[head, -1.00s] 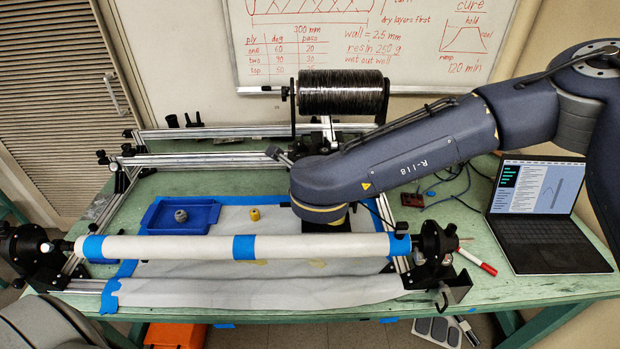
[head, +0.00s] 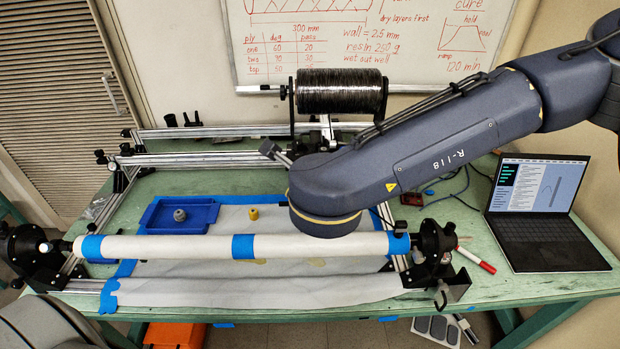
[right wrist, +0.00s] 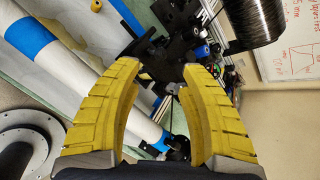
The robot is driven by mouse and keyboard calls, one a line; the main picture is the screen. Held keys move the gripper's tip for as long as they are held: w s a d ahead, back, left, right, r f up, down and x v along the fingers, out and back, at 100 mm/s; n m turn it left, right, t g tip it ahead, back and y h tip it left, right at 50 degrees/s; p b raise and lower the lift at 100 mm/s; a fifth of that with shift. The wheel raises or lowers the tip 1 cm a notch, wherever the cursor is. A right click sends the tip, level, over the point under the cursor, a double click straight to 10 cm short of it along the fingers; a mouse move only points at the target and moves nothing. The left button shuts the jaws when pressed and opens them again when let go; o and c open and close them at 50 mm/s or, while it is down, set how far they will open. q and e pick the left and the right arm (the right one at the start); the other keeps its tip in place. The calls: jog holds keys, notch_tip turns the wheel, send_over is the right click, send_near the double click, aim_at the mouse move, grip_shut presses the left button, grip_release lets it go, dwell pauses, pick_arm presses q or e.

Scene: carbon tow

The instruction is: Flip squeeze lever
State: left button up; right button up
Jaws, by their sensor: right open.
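My right gripper (right wrist: 163,76) is open and empty in the right wrist view, its two yellow ribbed fingers spread apart. Beyond and between the fingertips is a black mechanism (right wrist: 155,48) with small dark and grey parts; I cannot make out for certain which is the squeeze lever. In the head view my right wrist hangs over the right part of the frame and hides this gripper and what is under it. A grey lever-like piece (head: 274,151) sticks up just left of my wrist; I cannot tell what it belongs to. My left gripper is not in view.
A white tube (head: 180,246) with blue tape spans the front between black end mounts. A black tow spool (head: 342,91) stands behind my arm. A blue tray (head: 152,220) with a grey piece, a yellow piece (head: 253,213), a red marker (head: 474,260) and a laptop (head: 548,208) are on the table.

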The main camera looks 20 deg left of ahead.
jog(key=shift+v, duration=2)
